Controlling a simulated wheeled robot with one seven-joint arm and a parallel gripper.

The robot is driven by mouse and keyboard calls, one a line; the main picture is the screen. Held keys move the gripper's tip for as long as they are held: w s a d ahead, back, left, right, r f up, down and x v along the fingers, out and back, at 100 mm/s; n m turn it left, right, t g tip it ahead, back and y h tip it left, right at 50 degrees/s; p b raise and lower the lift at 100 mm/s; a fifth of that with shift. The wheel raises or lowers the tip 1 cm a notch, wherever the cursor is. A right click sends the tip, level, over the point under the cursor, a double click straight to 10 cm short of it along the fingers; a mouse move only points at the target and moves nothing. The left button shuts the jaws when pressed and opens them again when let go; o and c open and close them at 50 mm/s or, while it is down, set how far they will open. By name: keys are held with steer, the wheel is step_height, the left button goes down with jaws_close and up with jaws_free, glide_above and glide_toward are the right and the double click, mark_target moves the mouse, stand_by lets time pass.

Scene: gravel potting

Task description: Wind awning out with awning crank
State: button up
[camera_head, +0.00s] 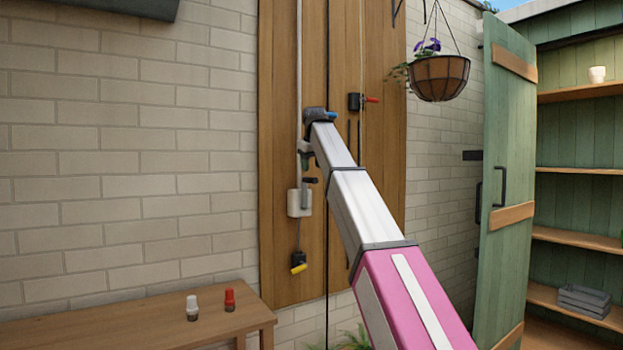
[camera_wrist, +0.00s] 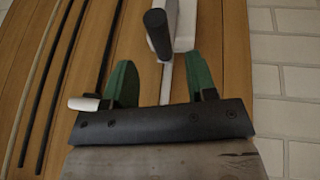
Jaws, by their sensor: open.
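What looks like the awning crank has a dark cylindrical grip (camera_head: 311,180) beside a white wall box (camera_head: 299,203) on the wooden panel. In the wrist view its dark grip (camera_wrist: 157,34) stands out toward the camera beside the white box (camera_wrist: 184,25). My gripper (camera_head: 305,161) is just above the grip in the head view. In the wrist view my gripper (camera_wrist: 163,84) has its green fingers apart, with the grip ahead of the gap and nothing held. A dark grey housing (camera_head: 130,5) is cut off at the top left; I cannot tell whether it is the awning.
A yellow-handled fitting (camera_head: 298,263) hangs below the box. A red-lever fitting (camera_head: 363,101) and a hanging basket (camera_head: 438,77) are to the right. A wooden bench (camera_head: 130,325) holds a white-capped and a red shaker. A green cupboard door (camera_head: 503,180) stands open.

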steer(key=shift+x, duration=2.7)
steer(key=shift+c, duration=0.4)
jaws_close()
